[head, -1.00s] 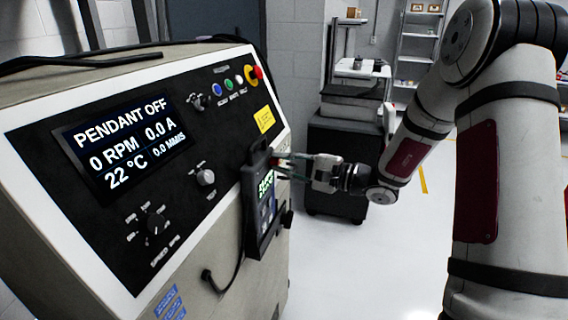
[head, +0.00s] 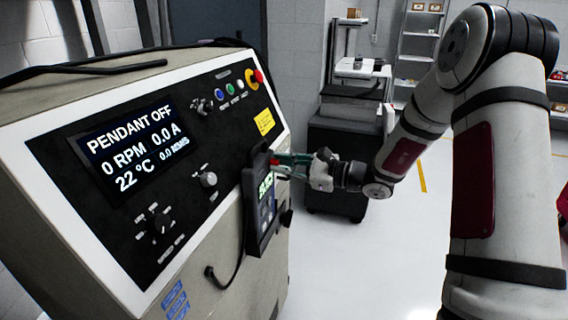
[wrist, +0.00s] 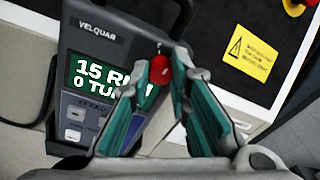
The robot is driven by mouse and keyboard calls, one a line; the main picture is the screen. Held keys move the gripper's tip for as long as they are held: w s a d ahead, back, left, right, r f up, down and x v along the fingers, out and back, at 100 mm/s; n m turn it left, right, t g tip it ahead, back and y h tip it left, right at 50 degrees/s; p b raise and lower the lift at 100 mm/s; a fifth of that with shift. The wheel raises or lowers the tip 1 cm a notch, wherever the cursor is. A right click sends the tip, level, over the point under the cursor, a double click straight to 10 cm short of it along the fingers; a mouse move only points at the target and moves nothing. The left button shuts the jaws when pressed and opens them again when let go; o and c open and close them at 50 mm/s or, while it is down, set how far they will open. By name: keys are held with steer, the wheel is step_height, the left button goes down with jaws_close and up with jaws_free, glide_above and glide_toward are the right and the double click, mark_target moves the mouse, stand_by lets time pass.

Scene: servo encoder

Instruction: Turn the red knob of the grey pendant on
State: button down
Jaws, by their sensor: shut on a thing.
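The red knob (wrist: 160,68) sits at the pendant's upper right. My gripper (wrist: 164,72) is shut on the red knob, its two green-sided fingertips on either side of it. In the head view my gripper (head: 276,164) reaches the pendant from the right. The machine's display (head: 130,145) reads "PENDANT OFF", 0 RPM.
A red and yellow emergency stop (head: 255,78), small coloured buttons (head: 230,88) and a yellow warning label (head: 265,122) lie above the pendant. A cable (head: 222,283) runs below it. A dark cabinet (head: 335,165) stands behind my gripper.

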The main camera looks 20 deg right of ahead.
steer(key=shift+m+p, duration=0.55)
steer(key=shift+m, duration=1.55)
steer(key=shift+g, duration=0.3)
steer(key=c, duration=1.5)
jaws_free()
steer(key=v, duration=1.2)
steer(key=shift+a, duration=0.1)
